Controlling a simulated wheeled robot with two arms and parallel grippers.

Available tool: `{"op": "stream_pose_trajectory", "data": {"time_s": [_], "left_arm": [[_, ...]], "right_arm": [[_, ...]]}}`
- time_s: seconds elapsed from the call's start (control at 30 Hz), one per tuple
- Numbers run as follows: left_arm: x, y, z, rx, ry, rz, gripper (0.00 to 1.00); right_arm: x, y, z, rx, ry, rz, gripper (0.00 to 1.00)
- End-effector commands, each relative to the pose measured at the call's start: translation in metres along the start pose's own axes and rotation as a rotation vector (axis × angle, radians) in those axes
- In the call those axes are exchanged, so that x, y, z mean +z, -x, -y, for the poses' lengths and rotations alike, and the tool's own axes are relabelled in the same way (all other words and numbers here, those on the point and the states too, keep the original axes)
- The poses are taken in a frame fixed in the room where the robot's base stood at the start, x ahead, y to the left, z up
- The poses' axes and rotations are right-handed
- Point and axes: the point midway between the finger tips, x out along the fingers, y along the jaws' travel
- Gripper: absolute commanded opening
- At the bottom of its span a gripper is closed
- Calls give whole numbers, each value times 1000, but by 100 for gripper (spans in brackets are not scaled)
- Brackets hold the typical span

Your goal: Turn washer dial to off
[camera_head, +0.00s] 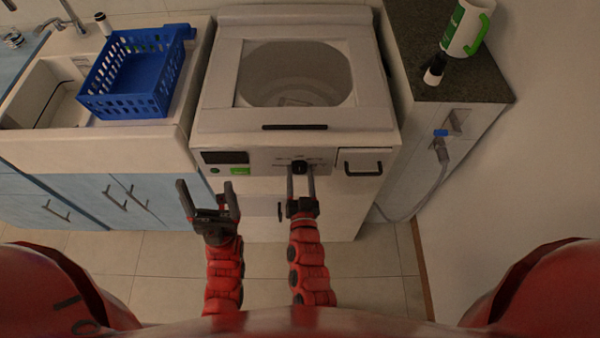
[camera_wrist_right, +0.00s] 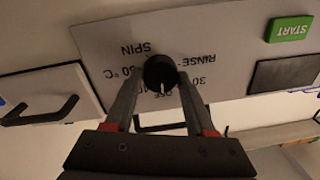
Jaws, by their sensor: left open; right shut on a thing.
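The white washer (camera_head: 225,120) stands in front of me with its control panel on the front. The black dial (camera_head: 300,167) is on that panel; it also shows in the right wrist view (camera_wrist_right: 160,72), with a white mark on its face. The printed labels around it include SPIN and RINSE. My right gripper (camera_head: 300,172) is at the dial, with its fingers on both sides of it; the fingers also show in the right wrist view (camera_wrist_right: 159,88). My left gripper (camera_head: 206,188) is open and empty, in front of the washer's left side.
A green START button (camera_head: 240,171) and a dark display (camera_head: 225,157) are left of the dial. A drawer with a handle (camera_head: 363,168) is right of it. A blue basket (camera_head: 135,75) sits by the sink. A dark counter (camera_head: 485,80) stands at right.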

Motion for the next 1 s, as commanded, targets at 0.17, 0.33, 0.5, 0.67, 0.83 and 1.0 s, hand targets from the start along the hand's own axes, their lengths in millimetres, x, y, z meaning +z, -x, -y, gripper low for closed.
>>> {"op": "stream_pose_trajectory", "data": {"time_s": [0.17,0.33,0.5,0.67,0.83,1.0], "left_arm": [[0,0,0,0,0,0,85],[0,0,0,0,0,0,85],[0,0,0,0,0,0,85],[0,0,0,0,0,0,85],[0,0,0,0,0,0,85],[0,0,0,0,0,0,85]], "right_arm": [[1,0,0,-1,4,3,0],[1,0,0,0,3,3,0],[1,0,0,0,3,2,79],[1,0,0,0,2,2,85],[0,0,0,0,2,1,85],[0,2,-1,0,2,1,85]]}}
